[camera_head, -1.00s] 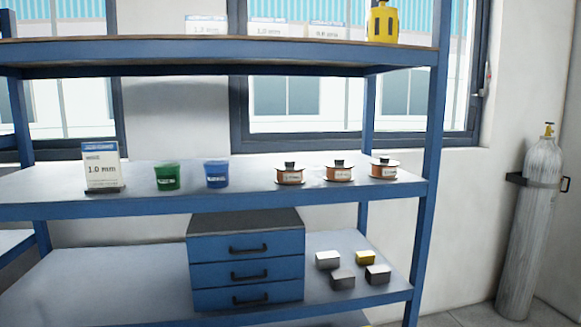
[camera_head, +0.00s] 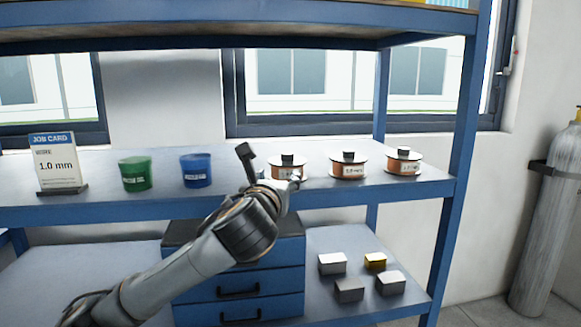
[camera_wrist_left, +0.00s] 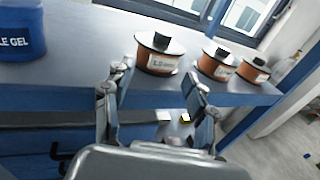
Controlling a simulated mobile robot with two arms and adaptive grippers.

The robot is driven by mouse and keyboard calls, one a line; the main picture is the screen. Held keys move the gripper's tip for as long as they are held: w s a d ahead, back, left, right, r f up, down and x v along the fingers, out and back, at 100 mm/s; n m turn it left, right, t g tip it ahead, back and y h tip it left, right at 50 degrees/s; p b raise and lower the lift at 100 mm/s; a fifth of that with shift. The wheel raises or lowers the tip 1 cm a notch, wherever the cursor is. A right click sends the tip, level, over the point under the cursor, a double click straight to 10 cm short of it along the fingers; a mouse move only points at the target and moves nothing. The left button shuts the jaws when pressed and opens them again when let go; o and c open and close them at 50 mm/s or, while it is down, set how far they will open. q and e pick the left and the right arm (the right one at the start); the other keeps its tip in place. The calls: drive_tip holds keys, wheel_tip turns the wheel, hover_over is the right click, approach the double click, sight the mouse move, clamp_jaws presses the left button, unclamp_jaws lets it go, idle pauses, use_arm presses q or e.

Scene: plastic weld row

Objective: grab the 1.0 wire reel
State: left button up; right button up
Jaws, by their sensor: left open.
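Three copper-coloured wire reels with dark tops stand in a row on the middle shelf: a left reel (camera_head: 287,167), a middle reel (camera_head: 348,166) and a right reel (camera_head: 404,162). In the left wrist view the nearest reel (camera_wrist_left: 158,54) has a white label that seems to read 1.0 mm. The other labels are too small to read surely. My left gripper (camera_head: 270,167) is open and empty at the shelf's front, just before the left reel. In the wrist view its fingers (camera_wrist_left: 158,78) spread below and either side of that reel, not closed on it. My right gripper is out of view.
A job card (camera_head: 57,163) reading 1.0 mm stands at the shelf's left. A green tub (camera_head: 135,174) and a blue tub (camera_head: 196,171) stand left of the reels. Below are a blue drawer unit (camera_head: 290,286) and small blocks (camera_head: 349,290). The upper shelf (camera_head: 200,31) hangs above.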

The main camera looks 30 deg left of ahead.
sight(286, 156)
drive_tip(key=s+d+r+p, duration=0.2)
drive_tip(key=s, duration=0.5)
use_arm(q)
drive_tip(key=x, duration=0.3)
drive_tip(key=r+x, duration=0.1)
drive_tip(key=x, duration=0.1)
drive_tip(key=shift+w+r, duration=0.15)
drive_tip(key=shift+w, duration=0.25)
drive_tip(key=shift+p+x, duration=0.6)
drive_tip(key=shift+x, duration=0.5)
drive_tip(key=p+x, duration=0.1)
drive_tip(key=x, duration=0.2)
drive_tip(key=shift+w+a, duration=0.15)
drive_tip(key=shift+w, duration=0.2)
drive_tip(key=shift+s+r, duration=0.1)
drive_tip(key=shift+s, duration=0.05)
drive_tip(key=c, duration=0.5)
clamp_jaws()
drive_tip(key=shift+r, duration=0.2)
drive_tip(key=shift+f, duration=0.1)
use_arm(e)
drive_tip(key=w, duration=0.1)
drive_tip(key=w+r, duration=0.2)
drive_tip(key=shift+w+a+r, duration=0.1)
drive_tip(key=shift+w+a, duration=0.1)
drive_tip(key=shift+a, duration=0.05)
